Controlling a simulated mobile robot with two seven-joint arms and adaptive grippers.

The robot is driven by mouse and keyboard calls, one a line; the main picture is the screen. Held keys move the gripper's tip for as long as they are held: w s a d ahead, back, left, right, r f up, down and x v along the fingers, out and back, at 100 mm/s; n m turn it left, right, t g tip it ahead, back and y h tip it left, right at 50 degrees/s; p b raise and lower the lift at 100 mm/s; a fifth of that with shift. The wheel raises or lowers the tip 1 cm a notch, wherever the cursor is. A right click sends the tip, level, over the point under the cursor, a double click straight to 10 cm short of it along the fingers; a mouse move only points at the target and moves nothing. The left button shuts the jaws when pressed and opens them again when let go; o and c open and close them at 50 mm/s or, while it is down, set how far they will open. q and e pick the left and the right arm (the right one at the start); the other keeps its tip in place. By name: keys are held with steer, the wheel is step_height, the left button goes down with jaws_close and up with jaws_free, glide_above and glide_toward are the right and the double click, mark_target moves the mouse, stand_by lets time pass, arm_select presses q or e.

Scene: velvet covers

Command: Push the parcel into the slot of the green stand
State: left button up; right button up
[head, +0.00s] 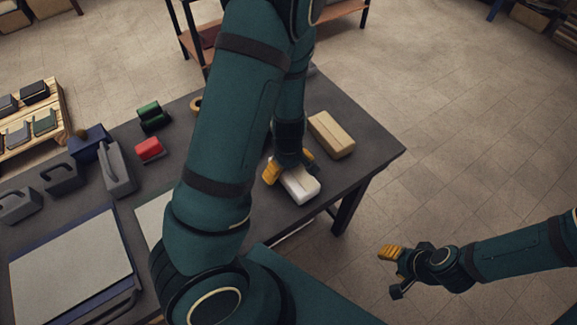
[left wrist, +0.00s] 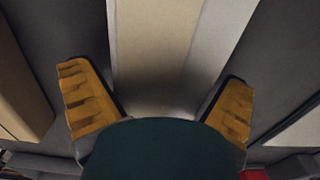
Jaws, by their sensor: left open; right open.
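A white box (head: 301,187) lies near the table's front edge. A tan box (head: 331,134) with a lengthwise band lies to its right; I cannot tell for sure which one is the parcel. My left gripper (head: 289,164) is open above the white box, its orange fingers on either side. In the left wrist view a long pale box (left wrist: 155,45) runs between the open fingers; contact cannot be told. A green block-like object with dark parts (head: 152,116), possibly the green stand, is at the back; its slot is not clear. My right gripper (head: 394,271) is open and empty, off the table.
On the dark table (head: 372,148) are a red object (head: 149,150), grey handled objects (head: 117,169), a blue block (head: 89,143) and a large pale-topped case (head: 72,265). A wooden pallet (head: 62,107) stands beyond the left. My left arm hides the table's middle.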

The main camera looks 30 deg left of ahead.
arm_select(q)
steer(key=c, duration=1.2)
steer(key=shift+w+a, duration=0.3)
steer(key=shift+a, duration=0.4)
steer(key=shift+w+a, duration=0.25)
steer(key=shift+a, duration=0.45)
steer(key=shift+a, duration=0.1)
